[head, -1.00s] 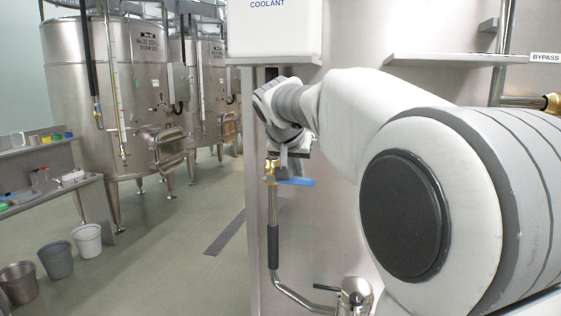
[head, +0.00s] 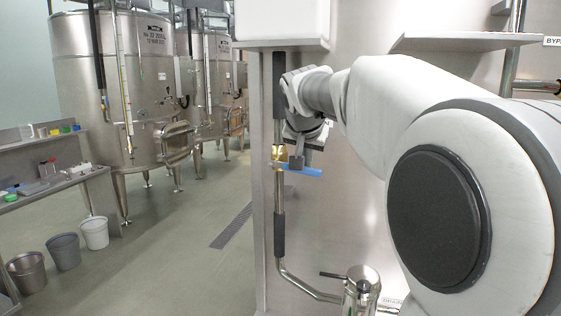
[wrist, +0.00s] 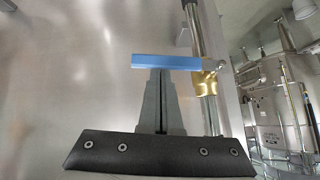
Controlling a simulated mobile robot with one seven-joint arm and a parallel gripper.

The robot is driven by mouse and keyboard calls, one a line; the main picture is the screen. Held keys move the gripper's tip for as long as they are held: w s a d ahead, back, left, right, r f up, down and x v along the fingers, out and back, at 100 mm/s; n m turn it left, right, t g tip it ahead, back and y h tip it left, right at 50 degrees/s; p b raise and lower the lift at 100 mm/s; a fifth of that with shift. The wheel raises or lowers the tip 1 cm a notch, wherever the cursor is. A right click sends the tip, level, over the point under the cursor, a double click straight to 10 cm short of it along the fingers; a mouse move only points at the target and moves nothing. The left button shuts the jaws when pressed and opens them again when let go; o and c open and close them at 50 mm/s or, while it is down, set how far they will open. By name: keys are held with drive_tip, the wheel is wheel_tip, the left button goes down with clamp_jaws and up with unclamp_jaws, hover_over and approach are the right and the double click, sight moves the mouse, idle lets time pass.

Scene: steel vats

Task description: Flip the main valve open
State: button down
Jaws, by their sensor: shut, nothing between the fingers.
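A valve with a brass body (head: 280,155) and a blue lever handle (head: 308,171) sits on a vertical pipe in the head view. The handle lies roughly crosswise to the pipe and points right. My gripper (head: 288,188) is close by the handle, partly overlapping it in this view. In the wrist view my gripper (wrist: 160,76) is shut and empty, its fingertips at the near edge of the blue handle (wrist: 166,62); I cannot tell whether they touch. The brass body shows there too (wrist: 203,83), right of the fingers. No label for this valve is readable.
The pipe (head: 279,235) has black sleeves and runs along a steel vat wall (head: 335,215). A steel fitting (head: 361,287) stands at its bottom. A partly cut-off bypass label (head: 552,41) is at the right edge. Open floor, buckets (head: 94,233) and more vats (head: 110,80) lie left.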

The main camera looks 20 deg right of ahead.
drive_tip(key=f+b, duration=0.1)
drive_tip(key=b, duration=0.1)
drive_tip(key=f+m+t+y+b, duration=0.1)
drive_tip(key=f+b, duration=0.1)
drive_tip(key=shift+s+d, duration=0.15)
drive_tip(key=shift+d, duration=0.05)
drive_tip(key=w+a+f+m+t+y+b, duration=0.3)
drive_tip(key=f+m+t+y+b, duration=0.3)
drive_tip(key=b, duration=2.1)
drive_tip(key=shift+a+f+m+t+b, duration=0.3)
drive_tip(key=shift+a+f+t, duration=0.5)
drive_tip(key=shift+f, duration=0.25)
drive_tip(key=shift+w+a, duration=0.1)
